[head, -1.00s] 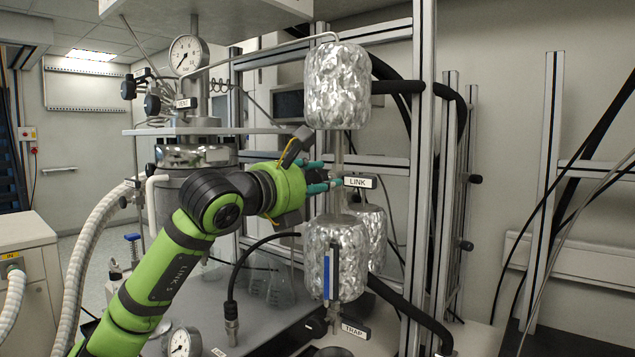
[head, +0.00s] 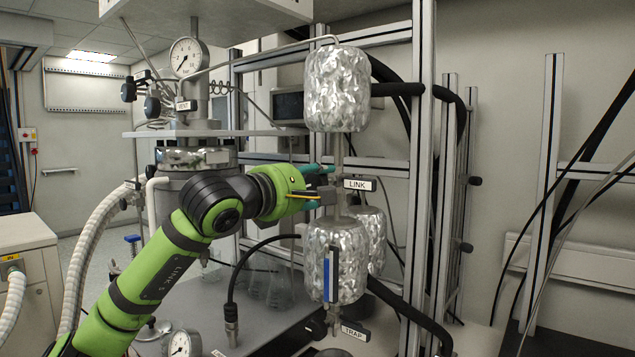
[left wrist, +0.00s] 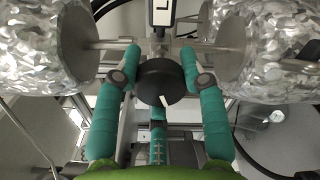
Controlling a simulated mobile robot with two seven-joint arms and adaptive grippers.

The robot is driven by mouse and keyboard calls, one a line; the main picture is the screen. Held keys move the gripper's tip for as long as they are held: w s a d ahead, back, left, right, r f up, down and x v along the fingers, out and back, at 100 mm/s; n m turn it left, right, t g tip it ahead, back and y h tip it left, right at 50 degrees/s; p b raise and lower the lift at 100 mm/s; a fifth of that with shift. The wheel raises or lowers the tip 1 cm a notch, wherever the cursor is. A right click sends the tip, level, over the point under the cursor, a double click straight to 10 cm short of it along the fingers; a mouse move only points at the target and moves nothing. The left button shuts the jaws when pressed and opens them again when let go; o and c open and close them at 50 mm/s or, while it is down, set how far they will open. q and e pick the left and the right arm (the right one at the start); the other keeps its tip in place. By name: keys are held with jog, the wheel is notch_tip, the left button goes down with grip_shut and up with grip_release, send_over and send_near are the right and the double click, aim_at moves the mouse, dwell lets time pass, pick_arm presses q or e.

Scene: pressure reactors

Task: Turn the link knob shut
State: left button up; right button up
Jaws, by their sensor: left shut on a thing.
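The link knob (left wrist: 160,82) is a round black knob with a white mark, seen face-on in the left wrist view. Its mark points down and slightly right there. The two teal fingers of my left gripper (left wrist: 160,62) lie on either side of the knob, shut on it. In the head view my left gripper (head: 326,185) is at the thin pipe between two foil-wrapped vessels, just left of the LINK label (head: 359,184). The knob is mostly hidden by the fingers there. My right gripper is not in view.
The upper foil vessel (head: 337,90) and lower foil vessel (head: 334,262) stand close above and below the gripper. A metal frame (head: 418,150) stands to the right. A steel reactor with a gauge (head: 188,57) is behind my arm. Black hoses run nearby.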

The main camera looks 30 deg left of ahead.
pick_arm(q)
jog(key=shift+f+m, duration=0.15)
jog(key=shift+m, duration=1.85)
jog(key=o, duration=1.2)
jog(key=shift+w+a, duration=0.1)
jog(key=shift+c, duration=0.2)
jog(key=shift+s, duration=0.25)
jog(key=s, duration=1.1)
jog(key=shift+s+a, duration=0.25)
jog(key=shift+a, duration=0.2)
